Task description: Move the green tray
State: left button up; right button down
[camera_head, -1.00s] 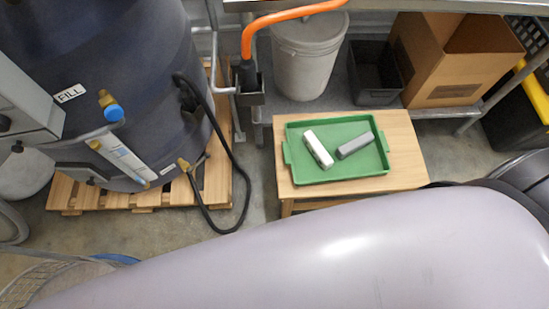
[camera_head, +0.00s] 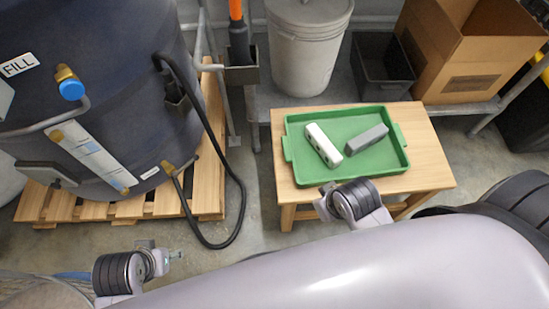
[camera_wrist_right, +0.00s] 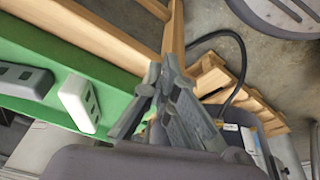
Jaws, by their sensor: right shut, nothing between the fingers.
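The green tray (camera_head: 300,172) lies on a small wooden table, with a handle at its left and right ends. A white block (camera_head: 323,145) and a grey block (camera_head: 366,139) lie inside it. In the right wrist view the green tray (camera_wrist_right: 60,55) fills the left side, with the blocks partly in view. My right gripper (camera_head: 326,206) is just in front of the table's near edge, apart from the tray. In the right wrist view its fingers (camera_wrist_right: 158,78) are shut and empty. My left gripper (camera_head: 172,256) is low at the left, too small to tell its jaws.
The wooden table (camera_head: 432,160) has bare top around the tray. A dark tank (camera_head: 100,110) on a pallet (camera_head: 205,190) stands left, with a black hose (camera_head: 243,190) looping onto the floor. Behind are a grey bucket (camera_head: 305,60), a black bin (camera_head: 385,75) and a cardboard box (camera_head: 470,55).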

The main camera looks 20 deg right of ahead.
jog(key=w+a+r+n+g+y+b, duration=0.1)
jog(key=w+a+r+n+y, duration=0.1)
jog(key=w+a+n, duration=0.45)
jog(key=w+a+r+n+y, duration=0.2)
jog(key=w+a+n, duration=0.15)
jog(key=a, duration=0.65)
jog(key=w+d+r+n+g+h, duration=0.1)
jog(key=w+d+n+h, duration=0.15)
jog(key=w, duration=0.25)
jog(key=w+d+r+n+g+h, duration=0.1)
jog(key=w+d+r+h, duration=0.1)
jog(key=w+d, duration=0.3)
pick_arm(q)
jog(key=w+d+r+t+h+b, duration=0.1)
jog(key=w+d+r+t+b, duration=0.1)
jog(key=w+r+t, duration=0.4)
jog(key=w+d+r+t+h+b, duration=0.2)
jog(key=w+r+t, duration=0.4)
jog(key=w+r, duration=0.3)
jog(key=shift+d+r+m+b, duration=0.15)
jog(key=shift+d+m+b, duration=0.25)
jog(key=shift+d, duration=0.6)
pick_arm(e)
jog(key=d+f, duration=0.1)
jog(key=f, duration=0.2)
jog(key=d+f, duration=0.1)
jog(key=f, duration=0.2)
jog(key=d+f, duration=0.1)
jog(key=f, duration=0.3)
jog(key=shift+f, duration=0.1)
